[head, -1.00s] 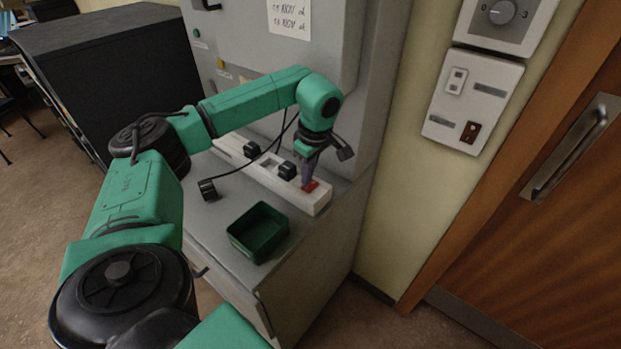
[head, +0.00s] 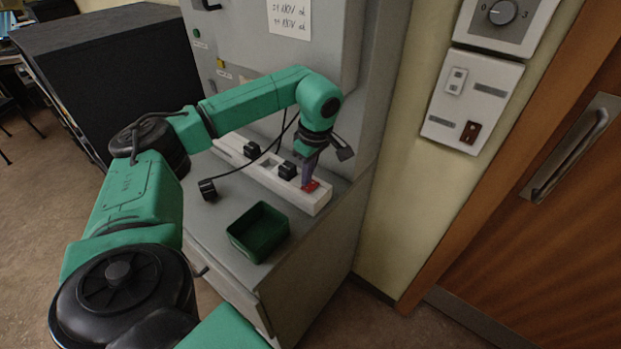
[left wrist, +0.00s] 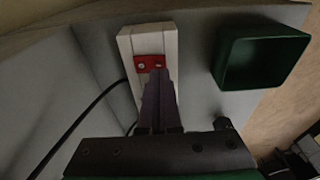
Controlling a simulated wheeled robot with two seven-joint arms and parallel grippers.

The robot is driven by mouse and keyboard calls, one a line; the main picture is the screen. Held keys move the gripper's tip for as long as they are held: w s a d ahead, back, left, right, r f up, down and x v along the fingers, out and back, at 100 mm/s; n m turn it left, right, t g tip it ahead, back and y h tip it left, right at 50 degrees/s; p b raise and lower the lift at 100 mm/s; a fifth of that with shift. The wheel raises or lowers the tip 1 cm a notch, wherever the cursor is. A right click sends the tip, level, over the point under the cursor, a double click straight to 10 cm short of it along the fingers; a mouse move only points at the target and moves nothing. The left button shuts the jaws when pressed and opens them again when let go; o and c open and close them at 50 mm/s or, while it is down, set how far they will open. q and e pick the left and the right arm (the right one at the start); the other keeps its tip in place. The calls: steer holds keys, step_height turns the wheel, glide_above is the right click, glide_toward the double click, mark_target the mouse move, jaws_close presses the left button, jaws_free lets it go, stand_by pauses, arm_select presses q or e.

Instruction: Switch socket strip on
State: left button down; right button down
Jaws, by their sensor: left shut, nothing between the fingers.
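The white socket strip (head: 262,177) lies on the grey console ledge, with black plugs in it. Its red switch (head: 311,186) is at the end nearer the door. In the left wrist view the red switch (left wrist: 149,63) sits on the white strip end (left wrist: 154,42). My left gripper (head: 307,181) is shut and empty, pointing down with its fingertips at the red switch. In the left wrist view the shut fingers (left wrist: 158,75) cover part of the switch; whether they touch it is hard to tell. My right gripper is not in view.
A green open bin (head: 232,236) stands on the ledge in front of the strip. A loose black plug (head: 207,189) lies left of it, with a black cable. The wall panel (head: 471,100) and wooden door (head: 560,240) are at the right.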

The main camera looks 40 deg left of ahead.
mark_target(307, 188)
arm_select(q)
steer(key=shift+f+b, duration=0.55)
steer(key=shift+f, duration=0.3)
stand_by(0.6)
step_height(307, 188, up, 7)
steer(key=p, duration=0.6)
stand_by(0.4)
steer(key=shift+s+f, duration=0.1)
